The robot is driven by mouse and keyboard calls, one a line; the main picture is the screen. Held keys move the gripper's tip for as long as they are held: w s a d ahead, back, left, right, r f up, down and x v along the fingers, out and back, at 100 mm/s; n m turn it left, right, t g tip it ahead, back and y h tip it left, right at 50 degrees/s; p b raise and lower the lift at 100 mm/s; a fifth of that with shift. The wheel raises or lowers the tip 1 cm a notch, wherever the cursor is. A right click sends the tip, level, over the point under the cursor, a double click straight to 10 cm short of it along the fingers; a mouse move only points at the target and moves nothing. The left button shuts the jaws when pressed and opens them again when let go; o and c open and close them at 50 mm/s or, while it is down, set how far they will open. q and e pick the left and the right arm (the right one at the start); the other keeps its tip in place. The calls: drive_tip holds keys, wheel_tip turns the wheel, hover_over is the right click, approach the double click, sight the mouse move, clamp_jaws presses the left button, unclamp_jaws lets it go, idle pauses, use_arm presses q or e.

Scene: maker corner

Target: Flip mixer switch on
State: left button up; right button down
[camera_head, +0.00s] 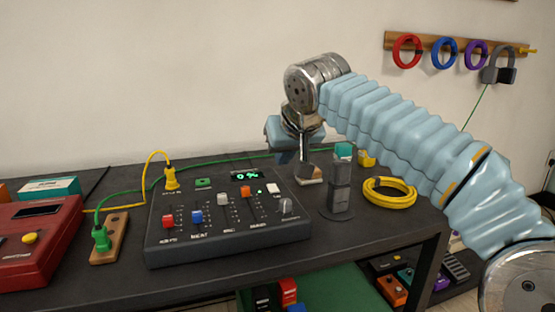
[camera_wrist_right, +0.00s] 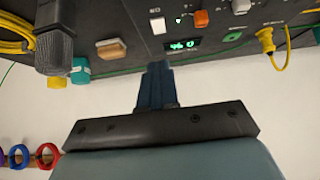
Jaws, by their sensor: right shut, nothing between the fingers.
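The mixer (camera_head: 190,250) is a dark sloped box on the bench, with several coloured sliders, a grey knob and a green-lit display (camera_head: 247,175). A small white switch (camera_head: 273,189) sits at its upper right. In the right wrist view, where the scene appears inverted, the white switch (camera_wrist_right: 158,25) lies just beyond the fingertips. My right gripper (camera_head: 284,158) is above the mixer's back right edge, partly hidden by its own wrist. Its dark blue fingers (camera_wrist_right: 155,68) are shut and empty, with a visible gap to the switch. My left gripper is not in view.
A dark upright microphone-like object (camera_head: 340,190) stands right of the mixer, near a yellow cable coil (camera_head: 390,192). A red device (camera_head: 40,245) and a wooden block with a green plug (camera_head: 101,240) are at left. Yellow and green cables run behind the mixer.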

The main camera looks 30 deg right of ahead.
drive_tip(key=v, duration=0.5)
drive_tip(key=shift+s+a+f, duration=0.15)
drive_tip(key=shift+s+f, duration=0.1)
drive_tip(key=shift+s, duration=0.15)
